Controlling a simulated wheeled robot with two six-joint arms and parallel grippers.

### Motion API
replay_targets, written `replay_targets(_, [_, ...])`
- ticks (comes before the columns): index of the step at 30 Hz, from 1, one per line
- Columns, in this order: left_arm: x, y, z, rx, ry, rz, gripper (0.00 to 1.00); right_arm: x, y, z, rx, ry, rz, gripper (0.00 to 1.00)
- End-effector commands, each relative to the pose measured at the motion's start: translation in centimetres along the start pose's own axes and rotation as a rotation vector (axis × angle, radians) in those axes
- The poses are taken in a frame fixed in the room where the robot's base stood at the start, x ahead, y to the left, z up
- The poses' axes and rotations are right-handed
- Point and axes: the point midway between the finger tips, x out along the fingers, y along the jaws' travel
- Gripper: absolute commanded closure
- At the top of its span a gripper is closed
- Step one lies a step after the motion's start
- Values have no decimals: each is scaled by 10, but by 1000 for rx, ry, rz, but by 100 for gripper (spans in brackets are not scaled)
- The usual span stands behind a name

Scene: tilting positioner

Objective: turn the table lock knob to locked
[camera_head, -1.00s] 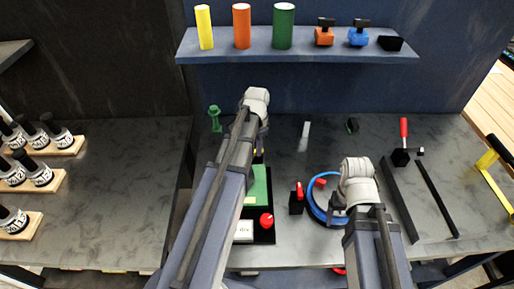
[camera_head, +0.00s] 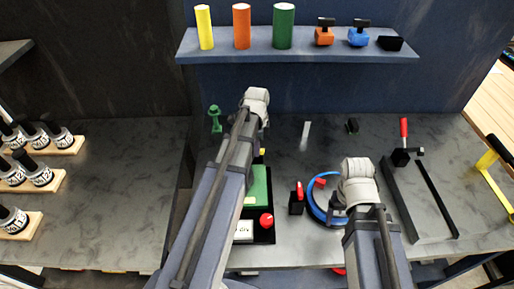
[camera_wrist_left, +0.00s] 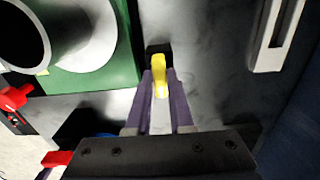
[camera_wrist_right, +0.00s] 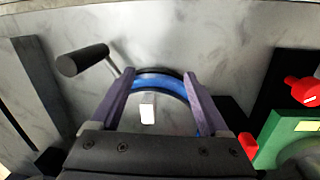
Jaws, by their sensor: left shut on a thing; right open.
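The table lock knob (camera_wrist_left: 160,64) is a yellow bar on a dark base in the left wrist view. My left gripper (camera_wrist_left: 159,82) is shut on it, one finger on each side. In the head view only a yellow bit of the knob (camera_head: 262,151) shows, and my left arm hides that gripper. The green tilting table (camera_wrist_left: 95,85) is beside the knob; it also shows in the head view (camera_head: 259,187). My right gripper (camera_wrist_right: 159,76) is open in the right wrist view, its fingers over a blue ring (camera_wrist_right: 160,84).
A red knob (camera_head: 266,221) is at the front of the table unit, and a black block with a red lever (camera_head: 298,198) stands to its right. A crank with a black handle (camera_wrist_right: 82,60) is near my right gripper. A shelf (camera_head: 300,48) with coloured cylinders is at the back.

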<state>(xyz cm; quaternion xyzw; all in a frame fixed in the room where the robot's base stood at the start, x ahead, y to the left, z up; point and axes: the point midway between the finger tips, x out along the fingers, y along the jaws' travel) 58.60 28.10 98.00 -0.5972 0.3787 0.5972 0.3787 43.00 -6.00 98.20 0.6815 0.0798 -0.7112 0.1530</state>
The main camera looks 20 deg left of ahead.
Motion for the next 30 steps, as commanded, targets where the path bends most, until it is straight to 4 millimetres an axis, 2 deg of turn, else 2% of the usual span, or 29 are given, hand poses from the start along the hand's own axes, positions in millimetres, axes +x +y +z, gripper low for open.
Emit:
replay_targets(12, [0, 0, 0, 8, 0, 0, 100, 0, 0, 0, 0, 0, 0, 21])
replay_targets(13, [0, 0, 0, 8, 0, 0, 78, 0, 0, 0, 0, 0, 0, 21])
replay_targets(20, [0, 0, 0, 6, 0, 0, 52, 0, 0, 0, 0, 0, 0, 21])
replay_targets(30, [-2, 0, 0, 6, 0, 0, 50, -2, 0, 0, 0, 0, 0, 21])
